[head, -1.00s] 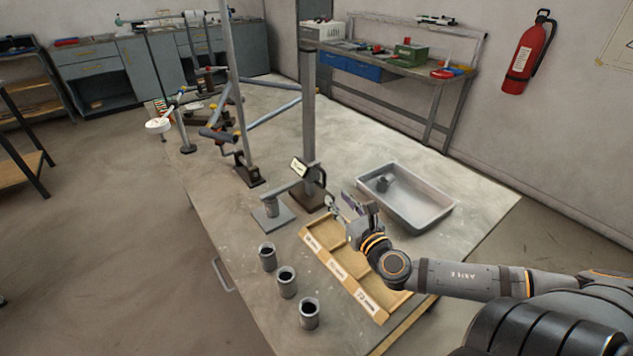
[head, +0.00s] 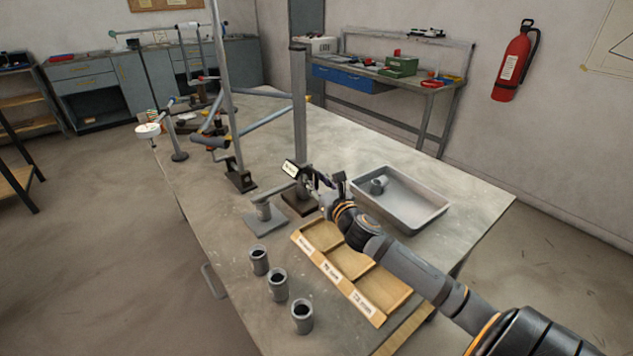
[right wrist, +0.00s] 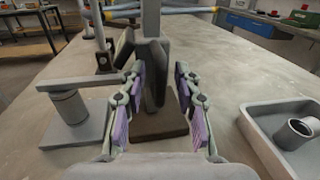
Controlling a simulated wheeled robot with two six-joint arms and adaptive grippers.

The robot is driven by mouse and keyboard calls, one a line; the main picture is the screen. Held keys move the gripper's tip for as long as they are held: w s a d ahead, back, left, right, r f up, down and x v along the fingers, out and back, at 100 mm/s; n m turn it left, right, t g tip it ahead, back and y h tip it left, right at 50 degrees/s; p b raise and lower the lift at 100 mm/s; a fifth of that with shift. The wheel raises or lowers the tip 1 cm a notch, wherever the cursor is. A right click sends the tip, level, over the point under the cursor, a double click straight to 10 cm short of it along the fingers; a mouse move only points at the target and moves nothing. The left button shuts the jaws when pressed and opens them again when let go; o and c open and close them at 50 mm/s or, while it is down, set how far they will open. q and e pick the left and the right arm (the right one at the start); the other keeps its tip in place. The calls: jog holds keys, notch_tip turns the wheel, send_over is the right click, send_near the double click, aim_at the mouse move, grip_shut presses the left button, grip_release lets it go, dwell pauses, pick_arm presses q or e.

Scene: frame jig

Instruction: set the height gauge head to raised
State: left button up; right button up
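The height gauge is a tall grey post (head: 299,105) on a dark brown base (head: 301,203). Its gauge head (head: 290,168), with a small pale display, sits low on the post. A flat arm (head: 268,190) reaches left from the head, over a grey cylinder (head: 264,211) on a square plate; I cannot tell if they touch. My right gripper (head: 328,184) is at the right of the head, close to the post. My left gripper is not in view.
A wooden tray (head: 299,237) with labelled compartments lies below my right arm. A grey bin (head: 425,217) holding a cylinder stands to the right. Several grey cups (head: 278,286) stand near the front left edge. A tube frame (head: 225,90) stands behind the gauge.

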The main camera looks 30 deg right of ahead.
grip_shut()
dwell(0.5)
jog(key=shift+r+p, duration=0.3)
jog(key=shift+p, duration=0.1)
notch_tip(320, 180, up, 22)
jog(key=p, duration=2.1)
jog(key=shift+w+r, duration=0.15)
jog(key=shift+r, duration=0.1)
